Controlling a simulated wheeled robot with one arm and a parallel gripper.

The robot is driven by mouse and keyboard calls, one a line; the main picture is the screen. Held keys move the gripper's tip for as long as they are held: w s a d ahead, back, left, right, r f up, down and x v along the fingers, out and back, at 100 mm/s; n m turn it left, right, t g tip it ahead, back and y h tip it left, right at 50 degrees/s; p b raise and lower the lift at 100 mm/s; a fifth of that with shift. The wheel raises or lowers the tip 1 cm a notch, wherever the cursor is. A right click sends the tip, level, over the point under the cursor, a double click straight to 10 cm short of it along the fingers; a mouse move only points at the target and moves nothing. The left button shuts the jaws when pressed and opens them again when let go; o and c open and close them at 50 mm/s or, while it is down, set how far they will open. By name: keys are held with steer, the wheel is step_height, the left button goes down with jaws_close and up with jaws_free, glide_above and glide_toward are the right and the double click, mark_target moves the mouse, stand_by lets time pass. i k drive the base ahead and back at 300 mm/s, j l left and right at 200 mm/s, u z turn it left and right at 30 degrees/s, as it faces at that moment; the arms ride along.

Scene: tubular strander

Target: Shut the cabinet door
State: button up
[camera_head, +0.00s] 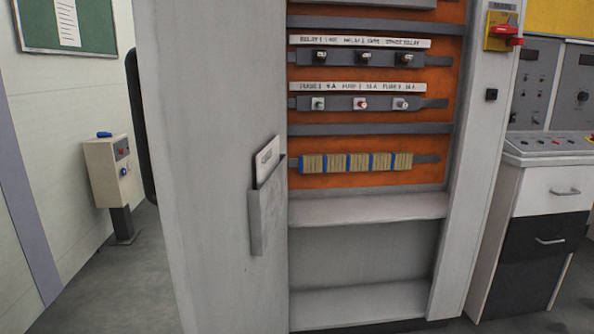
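The cabinet door (208,120) is a tall light grey panel left of centre. It stands open, swung out from the cabinet, and its inner side carries a grey document pocket (266,212) with a pale card (267,158) in it. The open cabinet (368,208) shows an orange back panel (365,67) with rows of switches, fuses and a terminal strip (356,163). A dark curved shape shows at the door's far left edge; I cannot tell what it is. My gripper is not in view.
A red and yellow main switch (502,32) sits on the cabinet's right frame. A control desk with drawers (548,200) stands at the right. A beige box on a post (113,172) stands at the left wall. Bare floor (118,290) shows left of the door.

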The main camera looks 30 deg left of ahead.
mark_target(205, 79)
steer(key=k+j, duration=0.1)
steer(key=j, duration=0.6)
steer(key=k+j, duration=0.1)
steer(key=j, duration=0.65)
steer(key=k+j, duration=0.1)
steer(key=j, duration=0.6)
steer(key=k+j, duration=0.25)
steer(key=j, duration=0.2)
